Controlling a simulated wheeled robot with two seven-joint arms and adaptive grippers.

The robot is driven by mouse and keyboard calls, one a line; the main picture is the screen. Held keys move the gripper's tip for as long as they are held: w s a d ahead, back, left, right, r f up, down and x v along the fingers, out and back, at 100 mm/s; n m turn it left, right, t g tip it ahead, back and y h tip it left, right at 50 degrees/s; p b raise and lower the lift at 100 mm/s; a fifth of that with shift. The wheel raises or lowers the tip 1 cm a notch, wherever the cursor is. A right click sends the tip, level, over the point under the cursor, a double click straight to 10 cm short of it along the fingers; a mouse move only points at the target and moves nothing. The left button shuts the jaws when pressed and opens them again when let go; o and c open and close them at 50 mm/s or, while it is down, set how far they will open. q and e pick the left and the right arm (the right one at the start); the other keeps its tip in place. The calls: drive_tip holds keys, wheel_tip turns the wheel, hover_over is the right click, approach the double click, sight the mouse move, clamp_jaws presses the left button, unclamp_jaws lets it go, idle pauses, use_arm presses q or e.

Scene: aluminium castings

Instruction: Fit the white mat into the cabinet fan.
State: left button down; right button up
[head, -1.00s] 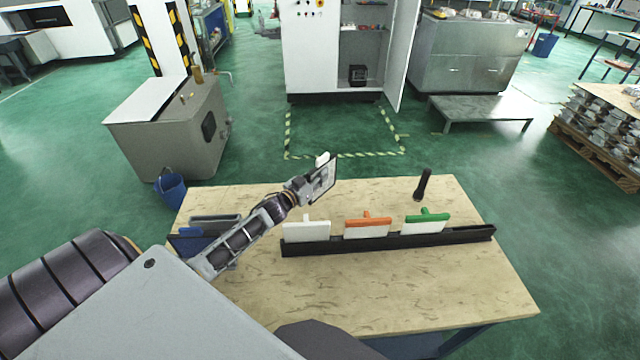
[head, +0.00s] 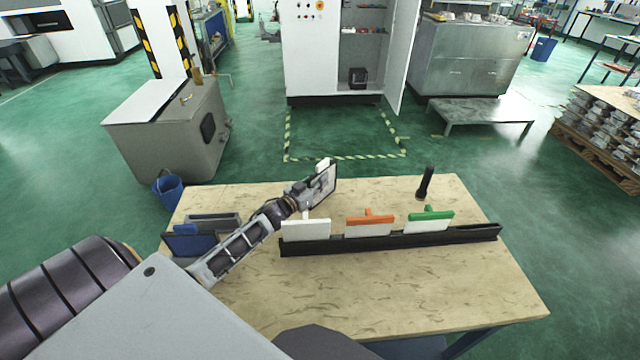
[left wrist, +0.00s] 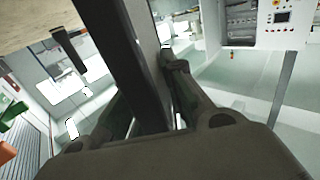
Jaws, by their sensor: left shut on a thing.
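The white mat (head: 305,232) stands upright in a black slotted rack (head: 390,243) on the wooden table, left of an orange-topped mat (head: 369,227) and a green-topped mat (head: 430,223). My left gripper (head: 310,196) is above and behind the rack's left end, shut on a dark-edged plate (head: 324,186) with a greyish face. A small white piece (head: 323,164) shows at the plate's top. In the left wrist view the dark plate (left wrist: 143,60) runs between the fingers. I cannot tell for sure which item is the cabinet fan. My right gripper is not in view.
A black torch-like item (head: 425,184) stands behind the rack. The table's front is clear.

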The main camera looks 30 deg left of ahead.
use_arm(q)
drive_tip(key=shift+f, duration=0.15)
idle(0.3)
drive_tip(key=c, duration=1.5)
unclamp_jaws()
drive_tip(key=shift+s+a+b, duration=0.1)
drive_tip(key=shift+s+a, duration=0.1)
drive_tip(key=shift+s, duration=1.05)
drive_tip(key=shift+s+a+b, duration=0.15)
drive_tip(key=shift+s, duration=1.05)
drive_tip(key=shift+s+a+b, duration=0.1)
drive_tip(key=shift+s+a, duration=0.1)
drive_tip(key=shift+s, duration=1.05)
drive_tip(key=shift+o, duration=0.6)
